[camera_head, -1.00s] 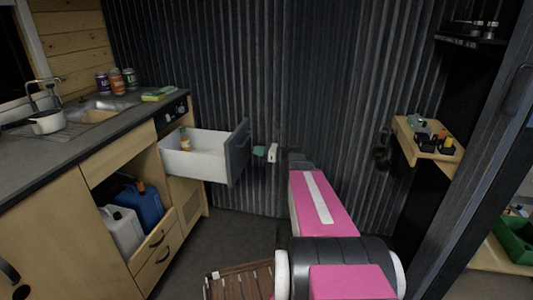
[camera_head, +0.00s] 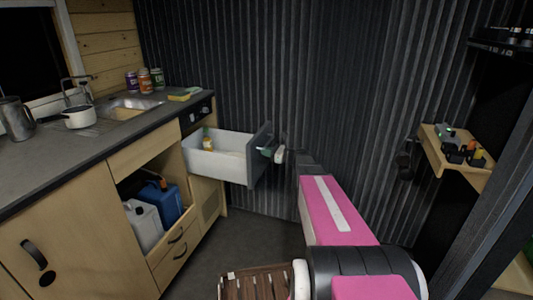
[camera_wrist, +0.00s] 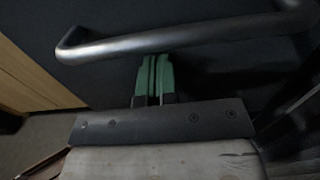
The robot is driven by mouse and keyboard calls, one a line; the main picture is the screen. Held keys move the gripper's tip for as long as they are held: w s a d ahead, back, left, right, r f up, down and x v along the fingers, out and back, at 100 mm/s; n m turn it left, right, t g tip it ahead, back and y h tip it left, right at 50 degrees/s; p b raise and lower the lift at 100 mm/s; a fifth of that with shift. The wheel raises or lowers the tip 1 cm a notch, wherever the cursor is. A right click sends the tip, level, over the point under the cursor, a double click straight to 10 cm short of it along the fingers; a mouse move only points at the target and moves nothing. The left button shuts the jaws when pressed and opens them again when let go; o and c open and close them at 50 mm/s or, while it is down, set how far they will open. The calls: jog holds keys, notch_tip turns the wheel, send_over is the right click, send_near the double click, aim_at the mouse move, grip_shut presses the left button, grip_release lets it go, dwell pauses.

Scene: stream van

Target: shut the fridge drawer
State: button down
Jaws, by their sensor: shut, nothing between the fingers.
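The fridge drawer (camera_head: 222,169) is a white-walled box standing pulled out from the counter unit in the head view. Its dark grey front (camera_head: 258,163) faces right, and a small orange-and-white bottle (camera_head: 208,142) stands inside. My gripper (camera_head: 267,152) is at the outer face of that front. In the wrist view, its two green fingers (camera_wrist: 154,76) are pressed together and empty. Their tips are right by the drawer's grey bar handle (camera_wrist: 180,39), which crosses above them, with the dark front (camera_wrist: 115,82) behind. I cannot tell whether the tips touch the front.
The counter (camera_head: 60,165) with sink, pot and cans runs along the left. An open compartment below holds a blue jerrycan (camera_head: 158,205) and a white one (camera_head: 143,225). A wooden slatted thing (camera_head: 255,284) is low in front. A small wall shelf (camera_head: 460,172) is at right.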

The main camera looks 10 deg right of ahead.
jog(key=x, duration=3.5)
